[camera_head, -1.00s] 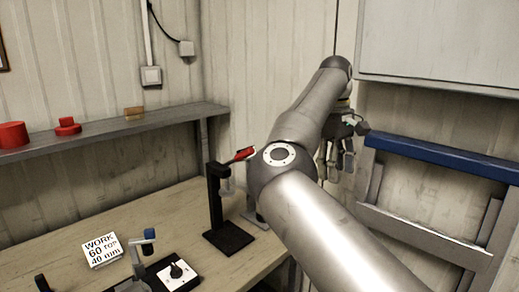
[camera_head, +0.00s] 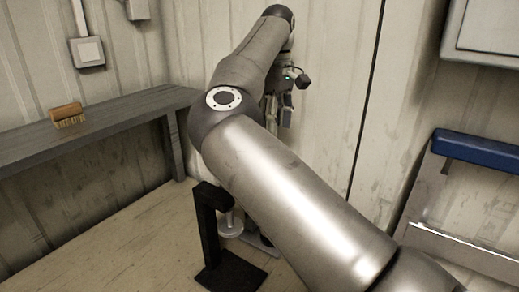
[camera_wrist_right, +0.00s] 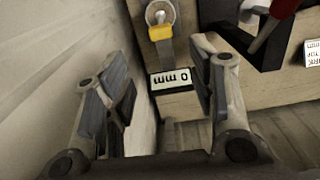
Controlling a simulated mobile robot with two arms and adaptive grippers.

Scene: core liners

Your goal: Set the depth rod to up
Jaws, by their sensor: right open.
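My right gripper (camera_head: 281,108) hangs at the far corner of the bench in the head view, partly behind my own arm. In the right wrist view its two fingers (camera_wrist_right: 163,75) are spread with nothing between them. A small fitting with a pale round top, a yellow part (camera_wrist_right: 160,32) and a grey strip lies just beyond the fingertips. It may be the depth rod; I cannot tell its setting. An upside-down "0 mm" label (camera_wrist_right: 171,79) is beside it. My left gripper is out of view.
A black stand (camera_head: 207,230) with a round pale part stands on the wooden bench (camera_head: 95,245), partly behind my arm. A red handle (camera_wrist_right: 284,8) and a white card (camera_wrist_right: 313,52) are at the right in the wrist view.

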